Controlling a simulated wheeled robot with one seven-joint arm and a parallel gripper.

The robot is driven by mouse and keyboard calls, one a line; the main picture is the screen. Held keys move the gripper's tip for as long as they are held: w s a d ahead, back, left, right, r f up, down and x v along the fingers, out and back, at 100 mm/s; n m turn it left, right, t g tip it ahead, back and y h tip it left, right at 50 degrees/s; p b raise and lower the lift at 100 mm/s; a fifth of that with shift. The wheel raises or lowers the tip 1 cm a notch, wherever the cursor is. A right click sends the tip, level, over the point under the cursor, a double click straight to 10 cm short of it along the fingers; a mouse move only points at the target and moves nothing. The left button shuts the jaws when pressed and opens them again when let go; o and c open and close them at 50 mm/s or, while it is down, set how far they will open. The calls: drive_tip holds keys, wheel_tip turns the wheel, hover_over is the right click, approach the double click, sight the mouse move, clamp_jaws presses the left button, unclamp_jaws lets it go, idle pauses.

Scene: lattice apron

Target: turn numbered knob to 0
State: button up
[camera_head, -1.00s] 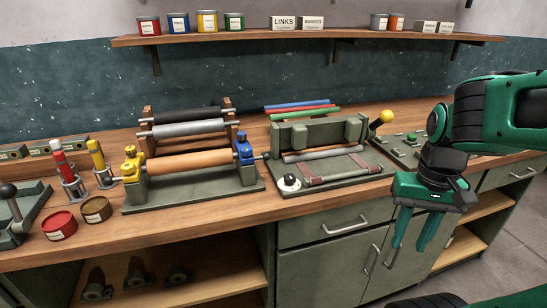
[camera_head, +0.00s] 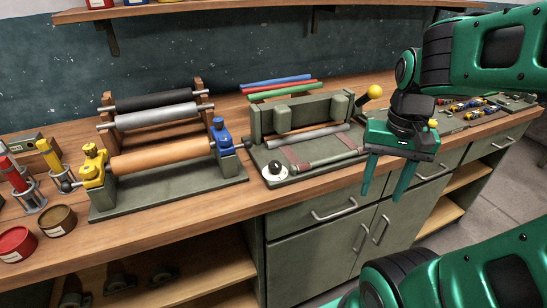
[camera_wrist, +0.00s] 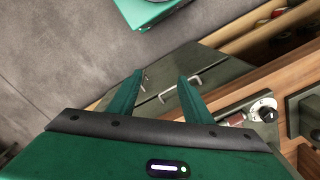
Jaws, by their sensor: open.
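The numbered knob (camera_head: 275,170) is a white dial with a dark centre, at the front left corner of the green press base (camera_head: 300,172). It also shows at the right in the wrist view (camera_wrist: 264,109); its numbers are too small to read. My gripper (camera_head: 382,194) is open and empty, fingers pointing down, in front of the bench's front edge and to the right of the knob. In the wrist view my two fingers (camera_wrist: 160,77) are apart with nothing between them, and the knob lies well off to their right.
A roller stand (camera_head: 165,180) with yellow and blue end blocks stands left of the press. A yellow-ball lever (camera_head: 374,92) rises at the press's right. Cabinet doors and drawers (camera_head: 330,213) lie below the bench edge. A shelf (camera_head: 230,9) runs along the wall.

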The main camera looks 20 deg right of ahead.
drive_tip(key=w+a+r+m, duration=0.3)
drive_tip(key=w, duration=0.3)
drive_tip(key=w+a+r+m, duration=0.2)
drive_tip(key=w+a, duration=0.2)
drive_tip(key=w, duration=0.3)
drive_tip(key=m, duration=0.5)
approach(275, 163)
wheel_tip(275, 163, down, 8)
drive_tip(key=shift+f, duration=0.1)
drive_tip(key=shift+c, duration=0.3)
drive_tip(key=c, duration=1)
